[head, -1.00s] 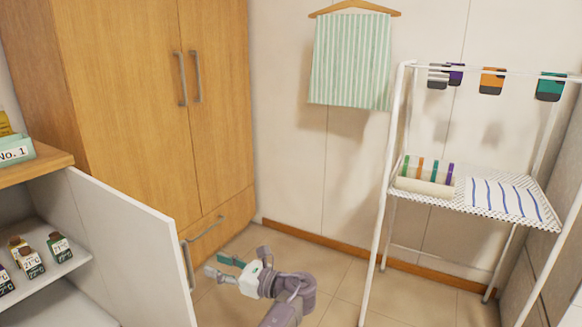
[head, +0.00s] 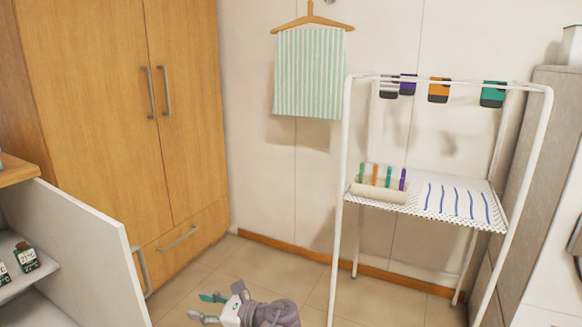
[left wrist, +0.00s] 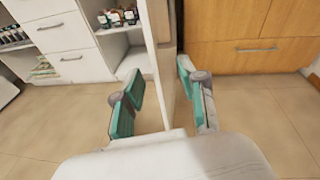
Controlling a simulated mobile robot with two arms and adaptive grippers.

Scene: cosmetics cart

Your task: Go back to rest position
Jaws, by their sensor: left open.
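My left gripper (head: 207,305) shows at the bottom of the head view, low over the tiled floor, with its arm cut off by the lower edge. Past the fingers stands the edge of an open white cabinet door (left wrist: 160,60). I cannot tell from the picture whether the gripper touches it; it looks apart. My right gripper is in neither view.
The open white door (head: 85,255) stands at the left. A wooden wardrobe (head: 185,110) is behind it. A white rack (head: 338,200) with a shelf, rolls and hanging clips stands at the right. Floor (head: 400,305) is clear between them.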

